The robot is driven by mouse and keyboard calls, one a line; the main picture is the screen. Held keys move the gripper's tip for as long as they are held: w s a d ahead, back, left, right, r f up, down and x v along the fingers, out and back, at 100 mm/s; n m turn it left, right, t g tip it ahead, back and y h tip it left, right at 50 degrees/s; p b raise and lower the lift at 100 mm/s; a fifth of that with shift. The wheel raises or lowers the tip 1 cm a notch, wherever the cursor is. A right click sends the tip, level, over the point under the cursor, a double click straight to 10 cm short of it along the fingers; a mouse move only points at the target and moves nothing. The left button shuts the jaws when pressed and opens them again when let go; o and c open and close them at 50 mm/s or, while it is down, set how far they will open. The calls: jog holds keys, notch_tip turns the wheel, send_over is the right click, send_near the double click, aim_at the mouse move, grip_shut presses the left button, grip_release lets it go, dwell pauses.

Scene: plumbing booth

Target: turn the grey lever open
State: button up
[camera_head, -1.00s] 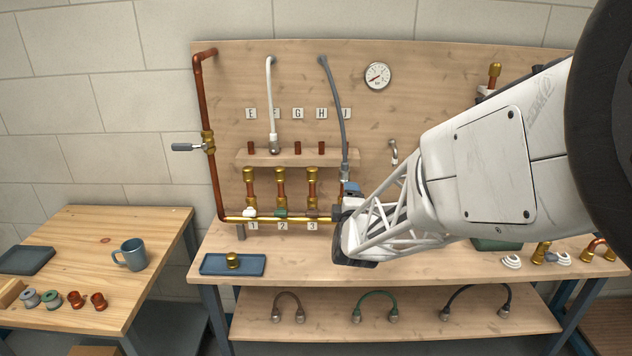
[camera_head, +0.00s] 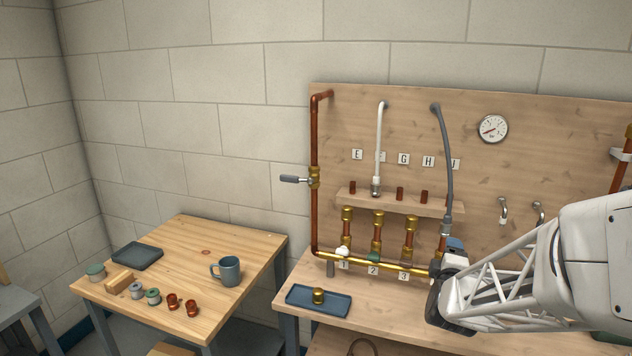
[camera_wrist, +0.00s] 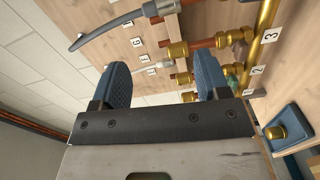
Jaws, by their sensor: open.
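The grey lever (camera_head: 293,179) sits on a brass valve (camera_head: 314,178) in the vertical copper pipe (camera_head: 315,218) at the board's left edge. It sticks out level to the left, across the pipe. My gripper (camera_head: 453,246) is well to the right of the lever and lower, in front of the board near the lower end of the grey hose. In the wrist view its two blue fingers (camera_wrist: 164,76) stand apart with nothing held between them. I cannot make out the lever in the wrist view.
A brass manifold (camera_head: 385,266) with capped stubs runs along the board's foot. A blue tray (camera_head: 318,300) with a brass fitting lies on the bench. The white hose (camera_head: 380,150) and grey hose (camera_head: 445,170) hang right of the lever. The wall left of the lever is clear.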

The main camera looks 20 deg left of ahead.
jog(key=shift+c, duration=1.2)
jog(key=shift+w+a, duration=0.15)
jog(key=shift+a, duration=0.1)
jog(key=shift+c, duration=0.2)
jog(key=n+g+y, duration=0.1)
jog(key=n+y, duration=0.5)
jog(key=y, duration=0.1)
send_near(289, 179)
jog(key=x, duration=0.3)
jog(key=shift+a, duration=0.1)
jog(key=shift+w, duration=0.2)
jog(key=shift+x, duration=3.75)
jog(key=shift+f, duration=0.1)
grip_shut()
